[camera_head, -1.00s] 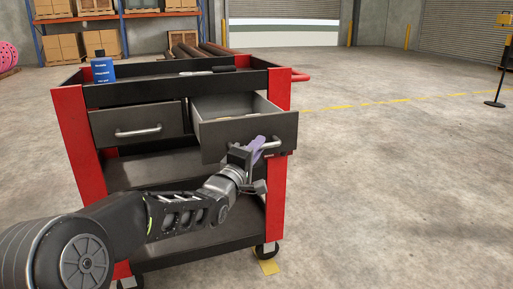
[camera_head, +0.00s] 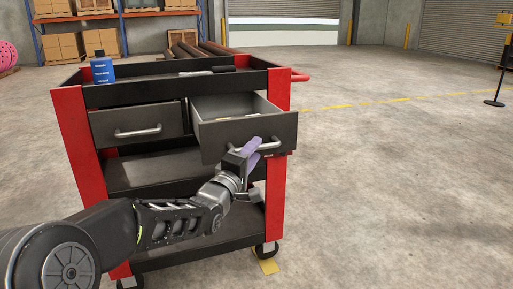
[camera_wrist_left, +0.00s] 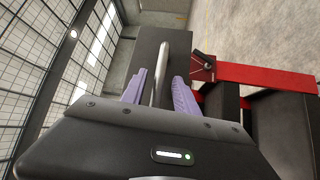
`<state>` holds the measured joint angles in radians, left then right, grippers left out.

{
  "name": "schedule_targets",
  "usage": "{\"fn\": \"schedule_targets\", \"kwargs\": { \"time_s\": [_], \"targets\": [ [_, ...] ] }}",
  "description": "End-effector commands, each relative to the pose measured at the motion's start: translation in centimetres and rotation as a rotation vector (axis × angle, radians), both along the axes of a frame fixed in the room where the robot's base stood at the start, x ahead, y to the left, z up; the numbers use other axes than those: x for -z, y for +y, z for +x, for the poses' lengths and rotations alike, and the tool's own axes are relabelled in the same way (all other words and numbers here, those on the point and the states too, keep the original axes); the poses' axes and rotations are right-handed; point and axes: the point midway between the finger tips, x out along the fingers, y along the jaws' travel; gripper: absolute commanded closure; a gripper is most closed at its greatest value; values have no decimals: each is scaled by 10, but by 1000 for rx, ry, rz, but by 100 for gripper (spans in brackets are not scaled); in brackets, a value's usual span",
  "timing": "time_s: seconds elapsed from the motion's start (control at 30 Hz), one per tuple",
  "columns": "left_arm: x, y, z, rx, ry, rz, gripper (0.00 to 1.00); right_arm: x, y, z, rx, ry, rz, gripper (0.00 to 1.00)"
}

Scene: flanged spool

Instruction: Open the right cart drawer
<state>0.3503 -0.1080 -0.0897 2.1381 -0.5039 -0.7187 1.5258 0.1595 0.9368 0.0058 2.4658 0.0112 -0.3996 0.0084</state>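The cart's right drawer (camera_head: 248,135) is pulled out, its inside showing from above in the head view. Its silver bar handle (camera_head: 271,144) is on the dark front panel. My left gripper (camera_head: 254,145) is at the handle's left part, with purple fingers. In the left wrist view, the fingers (camera_wrist_left: 160,78) are spread apart. The handle (camera_wrist_left: 162,55) runs between them with a gap on each side. The left drawer (camera_head: 138,128) is shut. My right gripper is not in view.
The red and black cart (camera_head: 72,125) carries a blue box (camera_head: 103,70) and dark tools (camera_head: 207,72) on top. Its lower shelves are below the drawers. Shelving with cardboard boxes stands behind.

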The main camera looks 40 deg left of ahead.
Motion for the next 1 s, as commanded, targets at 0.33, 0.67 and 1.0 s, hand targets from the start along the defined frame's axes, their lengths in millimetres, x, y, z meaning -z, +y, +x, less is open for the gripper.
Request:
{"fn": "schedule_targets", "kwargs": {
  "time_s": [0.33, 0.67, 1.0],
  "targets": [
    [6, -8, -50, -1, -1, 0, 64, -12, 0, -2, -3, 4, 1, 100],
    [8, -9, -54, 0, -1, -1, 64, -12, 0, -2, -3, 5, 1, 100],
    [8, -9, -54, -1, 2, 10, 64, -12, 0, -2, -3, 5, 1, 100]
  ]
}}
